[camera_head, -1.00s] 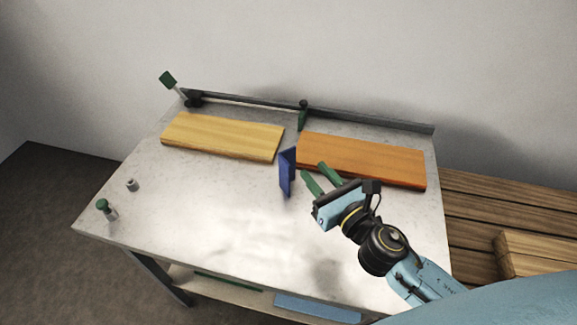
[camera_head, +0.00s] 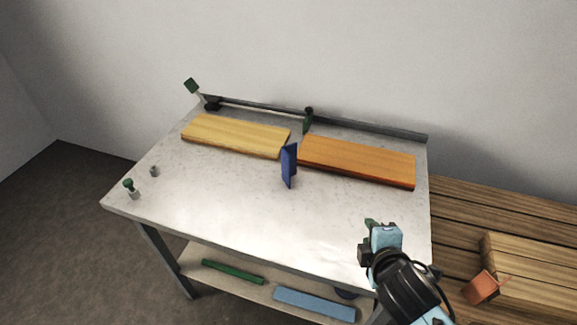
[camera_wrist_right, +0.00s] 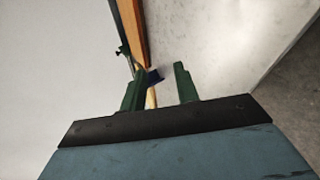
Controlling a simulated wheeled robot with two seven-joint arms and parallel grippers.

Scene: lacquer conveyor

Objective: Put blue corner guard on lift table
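The blue corner guard (camera_head: 289,165) stands upright on the pale top of the lift table (camera_head: 225,205), near the gap between two boards. It also shows small and far off in the right wrist view (camera_wrist_right: 155,77), seen between the fingers. My right gripper (camera_head: 371,224) is over the table's front right part, well apart from the guard. In the wrist view its two green fingers (camera_wrist_right: 158,88) are spread with nothing held between them. My left gripper is not in view.
A yellow board (camera_head: 235,135) and an orange board (camera_head: 357,162) lie along the back, before a dark rail (camera_head: 350,125). Green-topped pegs stand at the left (camera_head: 131,189). A slatted wooden surface (camera_head: 470,215) lies at the right. The table's front middle is clear.

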